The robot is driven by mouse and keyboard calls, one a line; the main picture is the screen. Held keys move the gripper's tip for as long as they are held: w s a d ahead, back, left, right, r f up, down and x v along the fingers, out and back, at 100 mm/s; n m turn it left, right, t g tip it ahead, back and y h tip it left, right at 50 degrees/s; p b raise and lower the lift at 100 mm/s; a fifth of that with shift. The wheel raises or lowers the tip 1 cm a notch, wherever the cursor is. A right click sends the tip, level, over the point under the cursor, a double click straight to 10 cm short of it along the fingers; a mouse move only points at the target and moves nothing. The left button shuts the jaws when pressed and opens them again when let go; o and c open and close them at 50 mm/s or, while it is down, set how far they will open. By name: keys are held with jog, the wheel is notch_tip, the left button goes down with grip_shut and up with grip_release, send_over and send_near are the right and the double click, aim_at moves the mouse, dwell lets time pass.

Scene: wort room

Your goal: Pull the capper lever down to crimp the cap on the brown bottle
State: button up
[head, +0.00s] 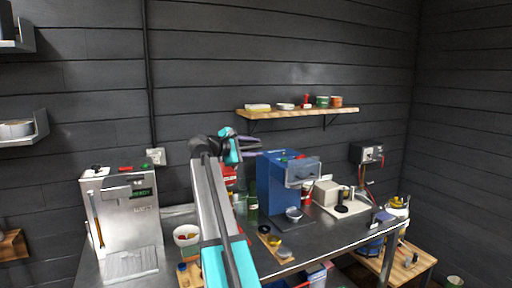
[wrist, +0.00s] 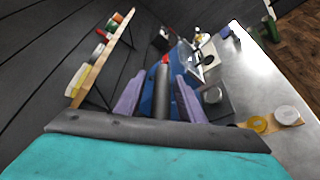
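My gripper (head: 258,146) is raised over the bench, pointing right, with its purple fingers level. In the wrist view, my gripper (wrist: 160,85) has its fingers spread apart. A dark grey rod (wrist: 162,102) lies between them with a gap on each side; it looks like a lever grip, but I cannot tell whether it is the capper's. Red parts (head: 230,173), perhaps the capper, show below the gripper, mostly hidden by my arm. A dark green bottle (head: 252,204) stands on the bench beside them. I cannot make out the brown bottle or its cap.
A blue machine (head: 272,185) stands right of the gripper. A wall shelf (head: 290,113) with small containers hangs above; it shows at left in the wrist view (wrist: 103,62). A steel machine (head: 130,215) and a white tub (head: 186,234) stand left. Bare bench (head: 325,232) shows at right.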

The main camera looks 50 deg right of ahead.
jog(key=shift+d+f, duration=0.1)
jog(key=shift+d, duration=0.45)
